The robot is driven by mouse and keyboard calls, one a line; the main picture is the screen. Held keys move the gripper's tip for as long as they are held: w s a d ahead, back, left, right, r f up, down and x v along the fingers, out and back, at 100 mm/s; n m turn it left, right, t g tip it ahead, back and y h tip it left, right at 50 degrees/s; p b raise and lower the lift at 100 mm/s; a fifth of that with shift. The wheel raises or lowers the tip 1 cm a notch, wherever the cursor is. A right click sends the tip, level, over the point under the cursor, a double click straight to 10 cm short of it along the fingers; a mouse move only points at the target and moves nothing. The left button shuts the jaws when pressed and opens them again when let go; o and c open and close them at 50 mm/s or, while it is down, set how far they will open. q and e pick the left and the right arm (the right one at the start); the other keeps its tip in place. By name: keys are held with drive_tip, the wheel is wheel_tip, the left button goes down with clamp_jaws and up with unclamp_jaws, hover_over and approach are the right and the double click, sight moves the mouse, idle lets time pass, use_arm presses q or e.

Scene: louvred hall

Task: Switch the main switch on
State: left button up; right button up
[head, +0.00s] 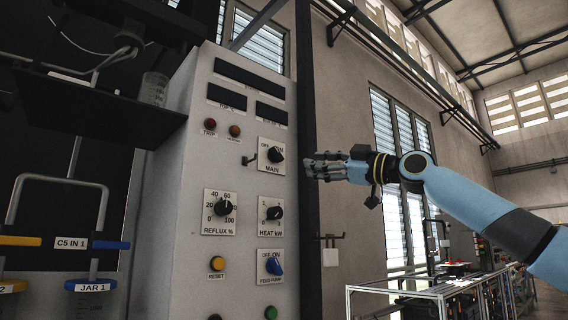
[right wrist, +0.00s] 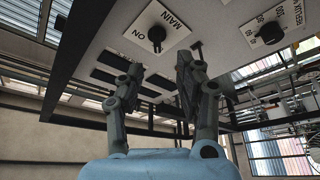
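The main switch (head: 277,154) is a round black knob on a white plate marked OFF, ON and MAIN, high on the right of the grey panel. It also shows at the top of the right wrist view (right wrist: 157,34), upside down. I cannot tell for certain which mark its pointer faces. My right gripper (head: 310,165) is just right of the panel's edge, level with the main switch and apart from it. In the right wrist view my right gripper (right wrist: 158,72) has its fingers spread with nothing between them. My left gripper is not in view.
A small black hook-like part (head: 249,160) sticks out left of the main switch. Below are the reflux knob (head: 224,208), heat knob (head: 274,213) and blue feed pump knob (head: 274,266). A dark post (head: 308,90) stands behind the panel's right edge. A dark shelf (head: 95,112) juts out left.

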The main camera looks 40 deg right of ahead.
sight(281, 155)
drive_tip(key=p+x, duration=0.2)
drive_tip(key=x, duration=0.1)
drive_tip(key=p+x, duration=0.1)
drive_tip(key=x, duration=0.2)
drive_tip(key=r+p+x, duration=0.1)
drive_tip(key=p+x, duration=0.1)
drive_tip(key=x, duration=0.2)
drive_tip(key=shift+s+p, duration=0.1)
drive_tip(key=shift+p, duration=0.25)
drive_tip(key=shift+w+a, duration=0.1)
drive_tip(key=shift+w, duration=0.25)
drive_tip(key=shift+c, duration=0.2)
clamp_jaws()
